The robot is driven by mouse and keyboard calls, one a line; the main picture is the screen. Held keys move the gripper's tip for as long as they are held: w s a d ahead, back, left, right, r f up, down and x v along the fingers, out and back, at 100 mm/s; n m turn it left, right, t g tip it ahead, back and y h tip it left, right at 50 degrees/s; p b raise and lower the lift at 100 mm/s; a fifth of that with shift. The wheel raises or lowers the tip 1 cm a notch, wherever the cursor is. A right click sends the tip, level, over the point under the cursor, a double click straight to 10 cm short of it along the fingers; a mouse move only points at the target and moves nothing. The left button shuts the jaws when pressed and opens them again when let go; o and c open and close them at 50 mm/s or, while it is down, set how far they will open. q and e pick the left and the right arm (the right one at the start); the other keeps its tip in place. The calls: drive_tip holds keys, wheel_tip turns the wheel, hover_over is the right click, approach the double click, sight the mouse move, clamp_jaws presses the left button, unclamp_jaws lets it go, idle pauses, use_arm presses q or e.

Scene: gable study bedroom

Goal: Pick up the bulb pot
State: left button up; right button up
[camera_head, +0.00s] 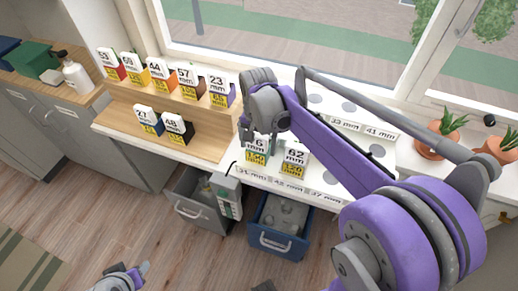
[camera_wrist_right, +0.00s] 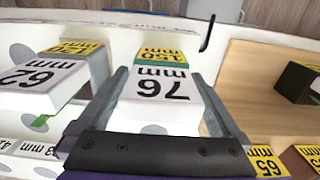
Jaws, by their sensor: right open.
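Two terracotta pots with green shoots stand on the white sill at the right in the head view: one pot (camera_head: 434,150) and another pot (camera_head: 497,150) at the picture edge. I cannot tell which is the bulb pot. My right gripper (camera_head: 258,130) is well left of both, pointing down at a white box marked 76 mm (camera_head: 257,147). In the wrist view the open fingers of my right gripper (camera_wrist_right: 160,75) lie either side of that box (camera_wrist_right: 160,88); contact is unclear. My left gripper (camera_head: 138,272) shows partly at the bottom left, away from everything.
A box marked 62 mm (camera_head: 294,160) stands close beside the 76 mm box. More numbered boxes stand on the wooden shelf (camera_head: 150,95) at left. My right arm crosses between the boxes and the pots. A grey drawer and blue drawer (camera_head: 270,241) stand open below.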

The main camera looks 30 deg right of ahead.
clamp_jaws()
idle(0.4)
